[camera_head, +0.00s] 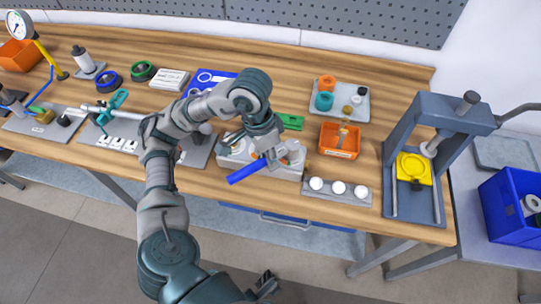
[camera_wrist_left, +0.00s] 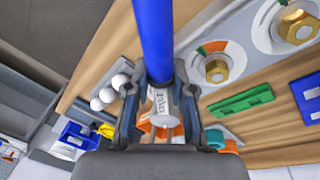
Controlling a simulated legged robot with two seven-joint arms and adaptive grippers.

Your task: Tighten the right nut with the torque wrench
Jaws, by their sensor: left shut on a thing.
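My left gripper (camera_head: 270,158) is shut on the torque wrench, whose blue handle (camera_head: 248,173) sticks out to the lower left, above the front of a grey block (camera_head: 232,160). In the left wrist view the wrench's blue handle (camera_wrist_left: 153,40) runs up from between the fingers of my left gripper (camera_wrist_left: 160,100). That view also shows the brass right nut (camera_wrist_left: 216,70) on a round dial with green and orange sectors, apart from the gripper. Another brass nut (camera_wrist_left: 298,24) sits beyond it. A dark part at the bottom of the head view seems to be my right gripper (camera_head: 266,284); its jaws are unclear.
An orange bin (camera_head: 340,153) and a strip with three white knobs (camera_head: 337,189) are right of the block. A green part (camera_head: 291,122) lies behind it. A press (camera_head: 437,150) with a yellow piece stands at the right. Several tools lie on the left.

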